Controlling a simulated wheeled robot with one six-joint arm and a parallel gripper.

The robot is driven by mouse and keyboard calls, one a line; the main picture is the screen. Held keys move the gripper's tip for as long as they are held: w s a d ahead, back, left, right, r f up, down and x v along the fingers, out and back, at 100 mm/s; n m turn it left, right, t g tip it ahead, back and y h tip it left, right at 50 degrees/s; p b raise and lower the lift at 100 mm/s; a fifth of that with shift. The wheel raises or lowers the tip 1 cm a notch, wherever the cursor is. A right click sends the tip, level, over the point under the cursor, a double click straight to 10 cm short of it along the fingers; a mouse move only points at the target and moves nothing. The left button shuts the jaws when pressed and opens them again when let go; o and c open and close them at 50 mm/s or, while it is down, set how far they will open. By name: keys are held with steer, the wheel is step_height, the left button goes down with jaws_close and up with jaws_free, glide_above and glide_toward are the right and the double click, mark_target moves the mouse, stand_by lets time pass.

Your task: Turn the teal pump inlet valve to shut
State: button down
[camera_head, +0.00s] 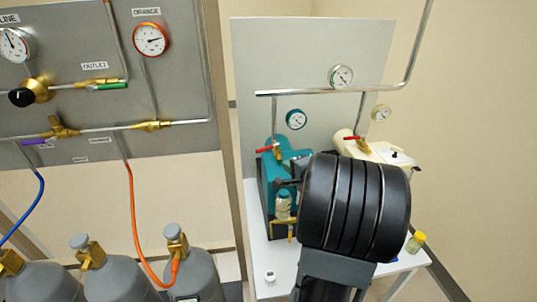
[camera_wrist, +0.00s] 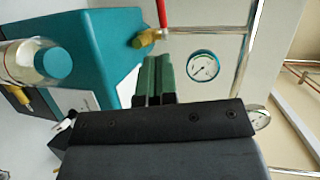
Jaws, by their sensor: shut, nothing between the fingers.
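The teal pump (camera_head: 272,172) stands on the white bench in the head view, partly hidden by my arm. It fills the upper left of the wrist view (camera_wrist: 85,45). Its inlet valve has a brass body (camera_wrist: 146,38) and a red lever (camera_head: 265,150), which also shows at the top of the wrist view (camera_wrist: 162,12). The lever lies crosswise to the upright inlet pipe, pointing left in the head view. My gripper (camera_wrist: 155,60) has green fingers, closed together and empty. The fingertips are near the valve, apart from the lever by a small gap.
A cream pump (camera_head: 385,152) with its own red lever (camera_head: 352,138) stands to the right. A teal-rimmed gauge (camera_head: 296,119) and a horizontal manifold pipe (camera_head: 320,92) are above. A glass jar (camera_head: 283,206) is at the teal pump's front. A yellow-capped vial (camera_head: 415,242) stands on the bench's right.

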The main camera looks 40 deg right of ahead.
mark_target(268, 148)
steer(key=b+x, duration=0.1)
steer(key=x, duration=1.2)
steer(key=shift+w+b, duration=0.3)
steer(key=shift+b, duration=0.05)
